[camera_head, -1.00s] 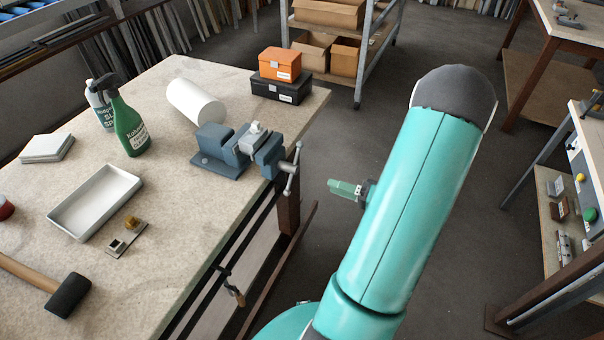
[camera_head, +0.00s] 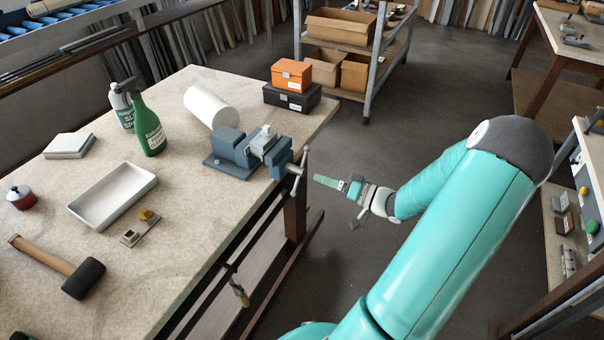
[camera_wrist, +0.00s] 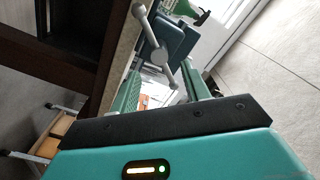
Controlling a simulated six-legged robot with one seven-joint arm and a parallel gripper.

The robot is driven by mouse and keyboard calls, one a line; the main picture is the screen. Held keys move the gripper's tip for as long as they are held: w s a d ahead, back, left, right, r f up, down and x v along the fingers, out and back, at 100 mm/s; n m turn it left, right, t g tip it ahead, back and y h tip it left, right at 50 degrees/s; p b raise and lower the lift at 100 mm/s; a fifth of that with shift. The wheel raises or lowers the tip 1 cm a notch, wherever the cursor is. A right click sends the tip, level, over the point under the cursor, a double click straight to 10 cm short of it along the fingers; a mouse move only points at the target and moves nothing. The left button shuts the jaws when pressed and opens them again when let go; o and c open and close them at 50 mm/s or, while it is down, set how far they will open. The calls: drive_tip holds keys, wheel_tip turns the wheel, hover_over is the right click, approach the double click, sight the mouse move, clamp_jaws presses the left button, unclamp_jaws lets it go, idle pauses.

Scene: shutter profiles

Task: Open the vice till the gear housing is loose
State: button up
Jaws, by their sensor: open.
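The blue-grey vice (camera_head: 232,152) stands at the right edge of the workbench. The light grey gear housing (camera_head: 262,138) sits between its jaws; whether it is tight cannot be told. The vice's T-bar handle (camera_head: 297,172) hangs over the bench edge, slightly tilted. My gripper (camera_head: 318,180) is open and empty, just right of the handle, pointing at it with a visible gap. In the wrist view the handle (camera_wrist: 157,50) appears ahead, roughly between my two green fingers (camera_wrist: 162,84), with the blue vice body behind it. The gear housing is not clear there.
The workbench (camera_head: 190,250) also bears a white cylinder (camera_head: 208,107), spray bottles (camera_head: 148,128), a tray (camera_head: 112,196), a mallet (camera_head: 60,265) and two stacked boxes (camera_head: 291,88). A shelf rack (camera_head: 372,70) stands behind. Floor right of the vice is clear.

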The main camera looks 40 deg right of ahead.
sight(302, 171)
drive_tip(key=x, duration=0.7)
drive_tip(key=shift+w+a, duration=0.1)
drive_tip(key=shift+w, duration=0.3)
clamp_jaws()
